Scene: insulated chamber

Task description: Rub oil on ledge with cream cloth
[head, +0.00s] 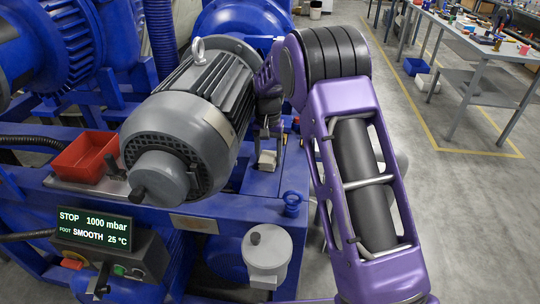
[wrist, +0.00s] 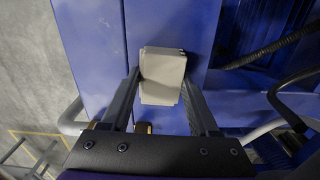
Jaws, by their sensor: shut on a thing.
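My gripper (wrist: 162,84) is shut on the cream cloth (wrist: 162,70), a folded, block-like pad between its two fingers. In the head view my gripper (head: 268,138) points down beside the grey motor, and the cloth (head: 267,161) shows below the fingers. The blue ledge (head: 291,178) is the flat painted top beneath and around the cloth, and it fills much of the wrist view (wrist: 98,38). I cannot tell whether the cloth touches it. No oil patch can be made out; the cloth and fingers hide part of the surface.
A large grey motor (head: 190,115) stands close left of my gripper. A red tray (head: 86,155) lies farther left. A blue lifting ring (head: 292,203) and a grey canister (head: 267,255) are nearer. A black hose (wrist: 275,45) runs at the wrist view's right. Open floor lies right.

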